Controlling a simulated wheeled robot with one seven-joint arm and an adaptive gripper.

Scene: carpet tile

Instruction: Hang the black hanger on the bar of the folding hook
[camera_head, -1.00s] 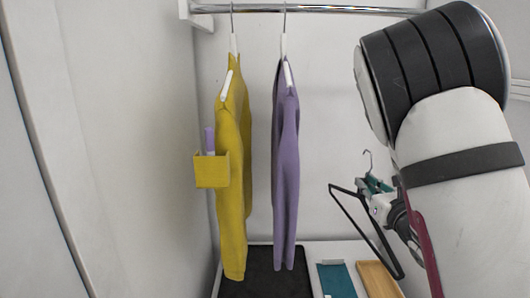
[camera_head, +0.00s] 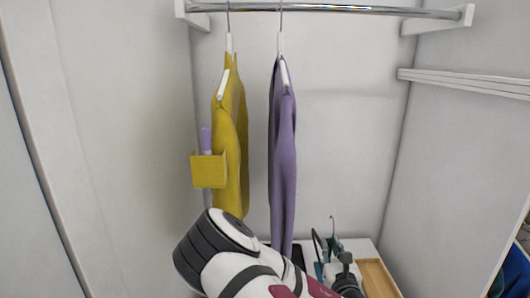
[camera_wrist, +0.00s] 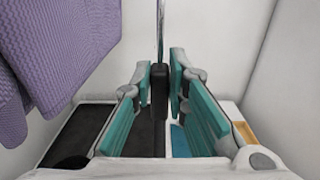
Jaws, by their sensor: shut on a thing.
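The black hanger (camera_wrist: 159,83) is held upright between the teal pads of my gripper (camera_wrist: 161,90) in the wrist view, its thin metal hook (camera_wrist: 160,30) rising above. In the head view, the hook (camera_head: 332,228) stands above my gripper (camera_head: 331,250), low at the back of the closet. My arm hides much of the hanger there. The metal bar (camera_head: 350,11) spans the top of the closet, well above my gripper, between white brackets. I cannot make out a separate folding hook.
A yellow garment (camera_head: 232,140) and a purple garment (camera_head: 283,150) hang from the bar, left of its clear right part. A yellow box (camera_head: 208,170) is beside the yellow garment. A wooden tray (camera_head: 378,278) lies below right. A white ledge (camera_head: 465,82) runs along the right wall.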

